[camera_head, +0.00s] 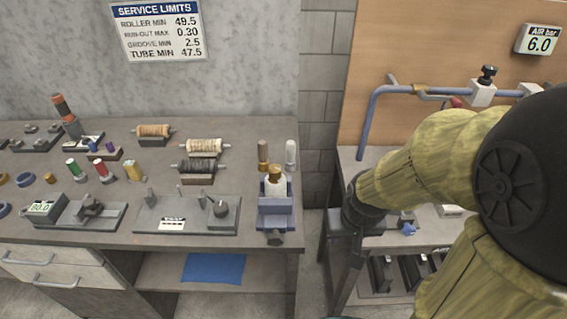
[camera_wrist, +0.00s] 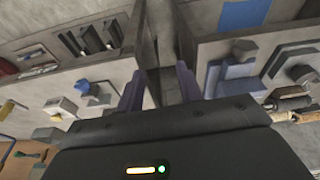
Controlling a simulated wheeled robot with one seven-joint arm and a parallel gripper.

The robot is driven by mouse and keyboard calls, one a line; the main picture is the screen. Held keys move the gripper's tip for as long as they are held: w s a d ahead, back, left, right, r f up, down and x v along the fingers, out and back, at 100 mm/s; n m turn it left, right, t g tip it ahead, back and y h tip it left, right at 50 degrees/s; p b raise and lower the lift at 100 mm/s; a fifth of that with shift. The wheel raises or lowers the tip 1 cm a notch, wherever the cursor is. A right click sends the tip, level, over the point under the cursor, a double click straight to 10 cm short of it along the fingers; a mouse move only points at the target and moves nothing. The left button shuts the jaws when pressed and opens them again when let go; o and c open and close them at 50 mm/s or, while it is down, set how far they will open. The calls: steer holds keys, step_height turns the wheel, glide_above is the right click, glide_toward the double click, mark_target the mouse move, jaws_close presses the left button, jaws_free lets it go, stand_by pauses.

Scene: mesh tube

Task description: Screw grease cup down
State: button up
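A brass cap (camera_head: 274,174) sits on top of an upright white body (camera_head: 275,188), which looks like the grease cup. It stands in the jaws of a blue vise (camera_head: 276,218) at the right front of the left bench. I cannot tell how far down the cap sits. The vise also shows in the wrist view (camera_wrist: 214,80), right of my fingers, with the cup not clear there. My gripper (camera_wrist: 159,88) is open and empty, its two dark fingers apart over the gap between the benches. In the head view it hangs to the right of the vise, clear of it.
A brass cylinder (camera_head: 263,155) and a pale one (camera_head: 291,155) stand behind the vise. A fixture plate (camera_head: 187,215) and several wound rollers (camera_head: 203,146) lie to its left. The right bench (camera_head: 342,172) with a blue pipe (camera_head: 368,120) stands beyond the gap.

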steer(key=shift+o, duration=1.1)
steer(key=shift+s+a, duration=0.1)
steer(key=shift+s, duration=0.05)
steer(key=shift+o, duration=0.4)
steer(key=shift+s+f, duration=0.1)
steer(key=w+a+f+n+y+b, duration=0.35)
steer(key=w+f+y+b, duration=0.45)
steer(key=b, duration=1.2)
steer(key=w+d+r+n+t+y+b, duration=0.1)
steer(key=w+d+r+n+y+b, duration=0.1)
steer(key=r+n+y+b, duration=0.2)
steer(key=w+d+r+n+t+y+b, duration=0.1)
steer(key=w+d+r+n+y+b, duration=0.2)
steer(key=r+n+y+b, duration=0.2)
steer(key=r+n+b, duration=0.2)
steer(key=b, duration=0.1)
steer(key=shift+w+t+b, duration=0.15)
steer(key=shift+t+b, duration=0.15)
steer(key=shift+b, duration=0.1)
steer(key=shift+f, duration=0.1)
